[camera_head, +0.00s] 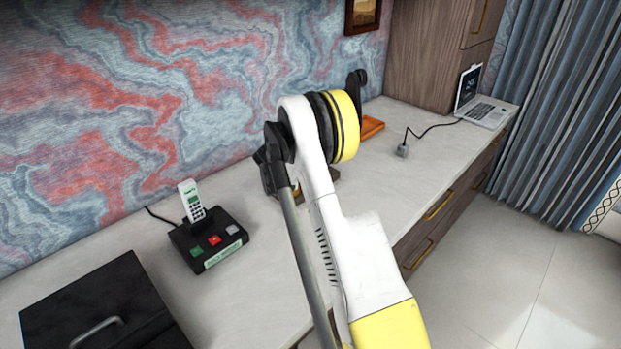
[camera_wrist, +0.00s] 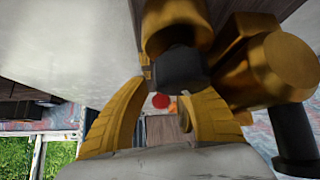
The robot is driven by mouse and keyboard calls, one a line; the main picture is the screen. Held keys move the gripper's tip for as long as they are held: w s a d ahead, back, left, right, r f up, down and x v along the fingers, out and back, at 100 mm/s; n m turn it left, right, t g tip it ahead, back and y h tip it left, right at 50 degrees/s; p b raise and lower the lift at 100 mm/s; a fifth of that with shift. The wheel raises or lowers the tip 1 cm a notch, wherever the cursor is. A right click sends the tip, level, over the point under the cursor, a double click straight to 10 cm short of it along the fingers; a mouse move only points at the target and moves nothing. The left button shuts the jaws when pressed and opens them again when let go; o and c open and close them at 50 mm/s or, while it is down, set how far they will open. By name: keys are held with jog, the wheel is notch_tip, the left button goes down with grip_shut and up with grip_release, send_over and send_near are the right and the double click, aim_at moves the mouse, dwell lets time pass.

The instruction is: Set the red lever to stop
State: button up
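A small red round part (camera_wrist: 161,101), which looks like the knob of the red lever, shows in the wrist view between my fingers. My gripper (camera_wrist: 163,94) has its two yellow fingers apart on either side of it; I cannot tell whether they touch it. Large brass parts (camera_wrist: 278,68) with a dark grey piece (camera_wrist: 180,68) fill the view just beyond and to the right. In the head view my arm hides the gripper and the lever. A little of a brown object shows behind the arm. No stop marking can be made out.
A cordless phone (camera_head: 192,200) stands on a black base (camera_head: 219,255) with coloured buttons. A black box (camera_head: 95,300) is at the front left. An orange tray (camera_head: 371,126), a grey plug (camera_head: 402,151) and a laptop (camera_head: 485,110) lie further right. The desk (camera_head: 440,150) is clear around the plug.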

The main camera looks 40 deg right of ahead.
jog(key=v, duration=1.2)
jog(key=shift+a+r, duration=0.2)
jog(key=s+a+r+n+t+y, duration=0.2)
jog(key=s+a+r+n, duration=0.2)
jog(key=s+a+r, duration=0.3)
jog(key=s+a+r+n+t+y, duration=0.1)
jog(key=s+a+r+n+y, duration=0.2)
jog(key=a, duration=0.5)
jog(key=s+a+n+t+y, duration=0.2)
jog(key=s+a+n, duration=0.5)
jog(key=s+a, duration=0.8)
jog(key=s+y, duration=0.1)
jog(key=s, duration=0.2)
jog(key=shift+s+r+n+t+y, duration=0.15)
jog(key=shift+s+n+t+y, duration=0.15)
jog(key=shift+s, duration=0.1)
